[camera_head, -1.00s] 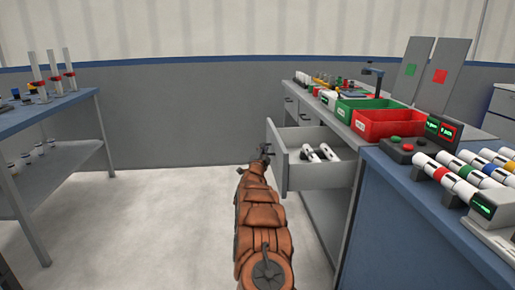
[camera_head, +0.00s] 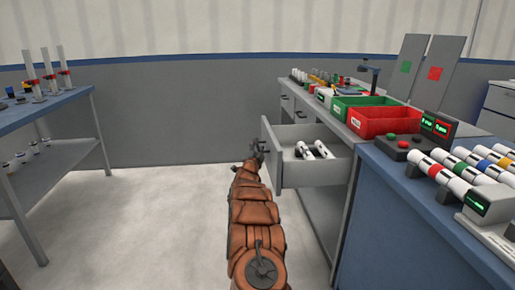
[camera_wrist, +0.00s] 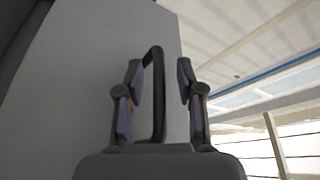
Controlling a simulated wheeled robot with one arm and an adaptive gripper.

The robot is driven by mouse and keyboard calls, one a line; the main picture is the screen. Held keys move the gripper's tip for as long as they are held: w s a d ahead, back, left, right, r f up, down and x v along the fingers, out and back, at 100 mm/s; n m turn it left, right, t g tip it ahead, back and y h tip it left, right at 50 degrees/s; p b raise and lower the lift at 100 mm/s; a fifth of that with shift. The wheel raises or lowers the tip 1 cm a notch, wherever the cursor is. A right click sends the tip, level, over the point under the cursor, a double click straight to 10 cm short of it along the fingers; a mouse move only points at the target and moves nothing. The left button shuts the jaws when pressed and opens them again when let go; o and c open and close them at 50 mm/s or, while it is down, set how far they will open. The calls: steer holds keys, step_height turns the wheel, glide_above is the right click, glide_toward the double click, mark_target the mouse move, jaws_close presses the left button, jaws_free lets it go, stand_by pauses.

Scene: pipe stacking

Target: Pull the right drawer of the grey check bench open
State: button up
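The right drawer (camera_head: 312,173) of the grey check bench (camera_head: 322,210) stands well pulled out, with white pipe pieces (camera_head: 323,151) with dark parts lying inside. My gripper (camera_head: 257,150) is at the outer face of the drawer front (camera_head: 271,160). In the wrist view the dark bar handle (camera_wrist: 158,95) stands upright between the two fingers of my gripper (camera_wrist: 159,72). Gaps show on both sides of the handle, the wider one on the right, so the fingers are open around it. The drawer front (camera_wrist: 80,80) fills the left of that view.
A green bin (camera_head: 360,104) and a red bin (camera_head: 384,121) stand on the bench top. A blue bench (camera_head: 400,225) with banded pipes is at the near right. A blue-topped table (camera_head: 50,108) is at the left. The floor (camera_head: 140,220) between is clear.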

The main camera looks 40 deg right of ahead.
steer(key=v, duration=1.2)
stand_by(0.5)
steer(key=shift+f, duration=0.1)
stand_by(0.4)
